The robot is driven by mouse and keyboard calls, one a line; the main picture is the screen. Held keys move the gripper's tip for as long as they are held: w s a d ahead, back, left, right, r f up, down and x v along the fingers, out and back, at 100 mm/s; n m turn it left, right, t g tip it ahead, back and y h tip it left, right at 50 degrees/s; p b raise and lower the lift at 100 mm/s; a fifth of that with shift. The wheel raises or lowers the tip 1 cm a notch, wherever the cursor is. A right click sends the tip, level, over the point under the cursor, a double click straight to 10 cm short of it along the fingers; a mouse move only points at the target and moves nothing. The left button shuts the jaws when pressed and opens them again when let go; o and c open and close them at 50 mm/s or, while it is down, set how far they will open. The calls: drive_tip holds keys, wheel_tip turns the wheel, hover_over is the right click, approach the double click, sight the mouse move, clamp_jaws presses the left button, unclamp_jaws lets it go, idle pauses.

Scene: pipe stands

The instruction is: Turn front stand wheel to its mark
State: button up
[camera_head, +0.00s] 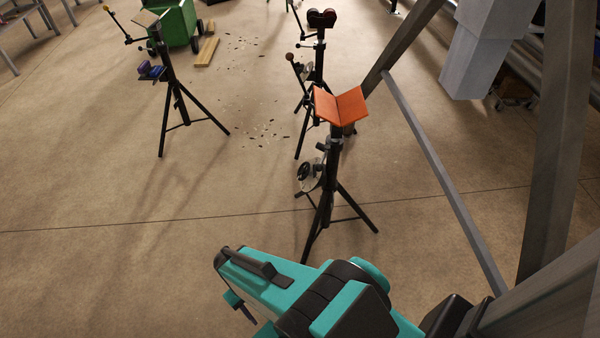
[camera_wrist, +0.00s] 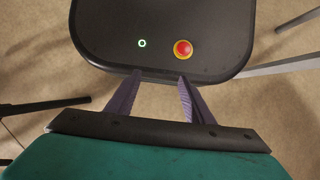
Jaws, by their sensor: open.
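The front stand (camera_head: 328,190) is a black tripod with an orange V-shaped head (camera_head: 340,106). Its wheel (camera_head: 308,176) is on the left side of the post, below the head; the mark on it is too small to make out. My gripper (camera_head: 238,304) is low in the head view, left of and nearer than the stand, apart from the wheel and mostly hidden by my teal arm. In the wrist view my gripper (camera_wrist: 158,84) has its two purple fingers spread with nothing between them. The wheel does not show in the wrist view.
A second stand (camera_head: 318,70) with dark red rollers is close behind the front stand. Another tripod (camera_head: 172,90) stands at the back left, near a green cart (camera_head: 180,22) and wooden boards (camera_head: 207,51). Grey frame posts (camera_head: 553,130) rise at right. Floor at left is clear.

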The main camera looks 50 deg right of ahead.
drive_tip(key=o, duration=0.3)
drive_tip(key=shift+w+d+f, duration=0.15)
drive_tip(key=shift+d, duration=0.1)
drive_tip(key=o, duration=0.5)
drive_tip(key=w+d+m+h+b, duration=0.1)
drive_tip(key=w+d, duration=0.1)
drive_tip(key=d, duration=0.1)
drive_tip(key=w+d+f+h+b, duration=0.1)
drive_tip(key=d, duration=0.3)
drive_tip(key=w+d+m+h+b, duration=0.1)
drive_tip(key=w+d+h, duration=0.1)
drive_tip(key=d, duration=0.1)
drive_tip(key=shift+w+d+f+m, duration=0.3)
drive_tip(key=shift+d+f, duration=0.1)
drive_tip(key=m+h+b, duration=0.9)
drive_tip(key=m+h, duration=0.3)
drive_tip(key=h, duration=0.1)
approach(302, 170)
drive_tip(key=a, duration=0.3)
drive_tip(key=shift+w+a, duration=0.2)
drive_tip(key=shift+w, duration=0.15)
drive_tip(key=shift+d+f+n, duration=0.1)
drive_tip(key=shift+n, duration=0.2)
drive_tip(key=shift+p+x, duration=0.45)
drive_tip(key=shift+x, duration=6.4)
drive_tip(key=shift+w, duration=0.15)
